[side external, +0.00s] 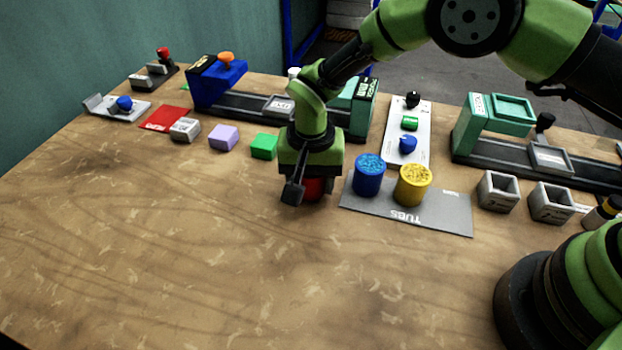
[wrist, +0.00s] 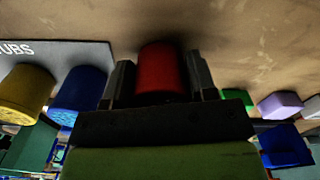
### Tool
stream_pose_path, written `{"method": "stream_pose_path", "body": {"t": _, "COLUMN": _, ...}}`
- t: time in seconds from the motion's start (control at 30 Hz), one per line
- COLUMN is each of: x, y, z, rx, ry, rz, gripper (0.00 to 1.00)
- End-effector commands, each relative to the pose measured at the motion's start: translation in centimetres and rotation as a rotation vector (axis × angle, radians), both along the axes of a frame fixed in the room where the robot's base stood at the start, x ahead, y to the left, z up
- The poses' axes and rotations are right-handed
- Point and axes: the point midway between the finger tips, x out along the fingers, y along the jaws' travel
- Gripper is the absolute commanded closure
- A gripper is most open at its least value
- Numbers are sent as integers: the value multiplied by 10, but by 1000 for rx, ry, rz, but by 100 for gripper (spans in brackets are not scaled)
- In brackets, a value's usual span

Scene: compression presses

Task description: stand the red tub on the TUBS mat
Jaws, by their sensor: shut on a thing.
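The red tub (wrist: 161,70) is between the two fingers of my gripper (wrist: 160,80) in the wrist view, and the gripper is shut on it. In the side external view my gripper (side external: 303,193) points down and hides most of the red tub (side external: 315,188). The tub is just left of the grey TUBS mat (side external: 440,215), close to the table. I cannot tell whether it touches the table. A blue tub (side external: 369,175) and a yellow tub (side external: 413,185) stand on the mat, towards its back edge and left half.
A green block (side external: 264,146), a purple block (side external: 223,137) and a red mat (side external: 165,118) lie to the left. The front left table is clear.

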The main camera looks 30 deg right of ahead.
Motion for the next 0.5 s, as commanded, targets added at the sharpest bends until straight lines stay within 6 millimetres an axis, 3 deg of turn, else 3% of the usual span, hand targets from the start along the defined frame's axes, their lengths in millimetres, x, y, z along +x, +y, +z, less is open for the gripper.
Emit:
{"method": "stream_pose_path", "body": {"t": 0.3, "x": 1, "y": 0, "z": 62, "rx": 2, "ry": -4, "rz": 1, "gripper": 76}}
{"method": "stream_pose_path", "body": {"t": 0.5, "x": 0, "y": 0, "z": 90, "rx": 1, "ry": -1, "rz": 1, "gripper": 76}}
